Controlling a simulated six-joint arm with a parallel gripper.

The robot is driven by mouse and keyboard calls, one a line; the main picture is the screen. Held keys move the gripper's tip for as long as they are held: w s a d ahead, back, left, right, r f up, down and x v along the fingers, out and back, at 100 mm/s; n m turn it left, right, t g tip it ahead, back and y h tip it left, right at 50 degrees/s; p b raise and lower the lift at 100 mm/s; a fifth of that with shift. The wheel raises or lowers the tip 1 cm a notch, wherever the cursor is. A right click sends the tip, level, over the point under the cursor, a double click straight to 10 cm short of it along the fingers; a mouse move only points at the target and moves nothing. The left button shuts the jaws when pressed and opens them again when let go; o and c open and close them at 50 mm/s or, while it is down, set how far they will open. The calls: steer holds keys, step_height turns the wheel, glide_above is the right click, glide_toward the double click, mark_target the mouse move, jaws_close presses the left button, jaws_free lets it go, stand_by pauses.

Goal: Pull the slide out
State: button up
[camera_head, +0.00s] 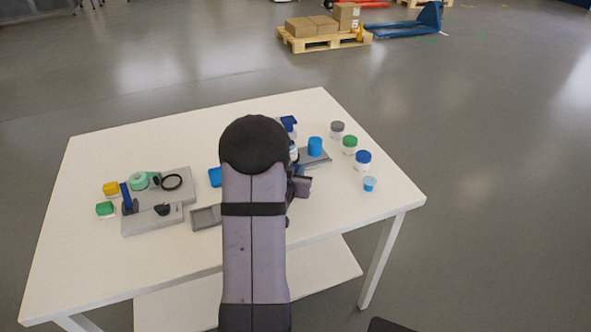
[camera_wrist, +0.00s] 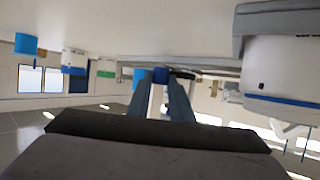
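My gripper (camera_wrist: 160,78) shows in the wrist view as two blue-grey fingers with a gap between them. A small blue piece (camera_wrist: 160,75) shows between or just beyond the fingertips; I cannot tell whether they touch it. In the head view my arm hides the fingertips. I cannot pick out the slide for certain. A large white and grey body with a blue band (camera_wrist: 285,75) is at the right of the wrist view. Blue parts (camera_head: 289,123) stand just behind my arm in the head view, next to a grey base (camera_head: 318,159).
A blue cylinder (camera_head: 315,146) stands on the grey base. Jars with grey (camera_head: 337,127), green (camera_head: 350,141) and blue (camera_head: 363,157) lids and a small blue cup (camera_head: 370,184) are at the right. A grey fixture (camera_head: 180,185) and small tray (camera_head: 206,218) lie left. The table's (camera_head: 330,218) front right is clear.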

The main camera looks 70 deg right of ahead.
jaws_close()
steer(key=w+a, duration=0.3)
steer(key=shift+w+a, duration=0.2)
steer(key=shift+w, duration=0.05)
steer(key=o, duration=0.7)
jaws_free()
steer(key=shift+o, duration=0.2)
steer(key=shift+a, duration=0.1)
steer(key=shift+b+v, duration=0.6)
steer(key=shift+v, duration=3)
steer(key=shift+s, duration=0.1)
